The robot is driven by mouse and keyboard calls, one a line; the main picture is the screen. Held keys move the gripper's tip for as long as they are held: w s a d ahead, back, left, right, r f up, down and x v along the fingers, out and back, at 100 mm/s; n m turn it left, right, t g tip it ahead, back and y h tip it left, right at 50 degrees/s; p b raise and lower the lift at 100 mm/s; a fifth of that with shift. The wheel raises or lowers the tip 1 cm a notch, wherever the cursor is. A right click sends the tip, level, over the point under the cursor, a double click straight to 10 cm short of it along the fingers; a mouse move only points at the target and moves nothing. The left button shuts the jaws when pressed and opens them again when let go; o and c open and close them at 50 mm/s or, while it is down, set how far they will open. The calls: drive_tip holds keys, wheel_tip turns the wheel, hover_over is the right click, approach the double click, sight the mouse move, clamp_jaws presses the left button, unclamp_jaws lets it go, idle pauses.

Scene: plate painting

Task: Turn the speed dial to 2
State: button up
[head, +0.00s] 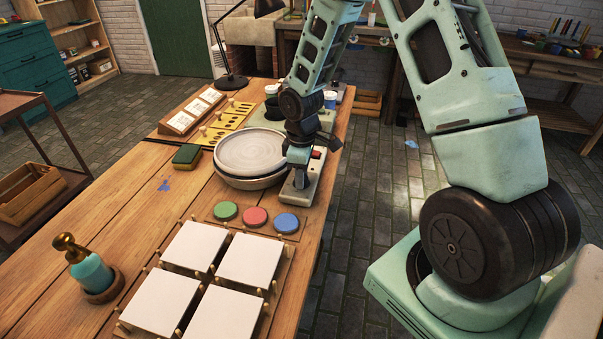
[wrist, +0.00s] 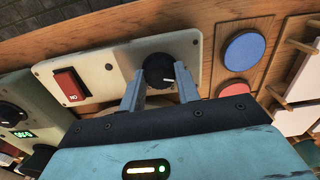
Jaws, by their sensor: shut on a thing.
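The speed dial (wrist: 156,66) is a black round knob with a white pointer line, on a cream control panel (wrist: 115,58) in the wrist view. The pointer aims toward the right of that picture; no numbers can be read around it. My gripper (wrist: 160,76) is shut on the dial, one finger on each side. In the head view my gripper (head: 299,158) is over the control panel (head: 312,171) beside the grey potter's wheel (head: 250,150), and the arm hides the dial there. A red rocker switch (wrist: 71,85) is left of the dial.
Green (head: 225,210), red (head: 255,215) and blue (head: 286,222) discs lie in front of the wheel, with white tiles (head: 250,258) on a pegged board nearer. A sponge (head: 186,156) sits left of the wheel. A second unit with a green display (wrist: 22,134) is at the wrist view's left.

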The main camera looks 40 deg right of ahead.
drive_tip(key=m, duration=0.5)
drive_tip(key=shift+p, duration=0.35)
drive_tip(key=shift+m+p, duration=0.35)
drive_tip(key=shift+m, duration=2.15)
drive_tip(key=o, duration=1)
drive_tip(key=shift+r, duration=0.15)
wheel_tip(320, 180, up, 17)
drive_tip(key=shift+r, duration=0.1)
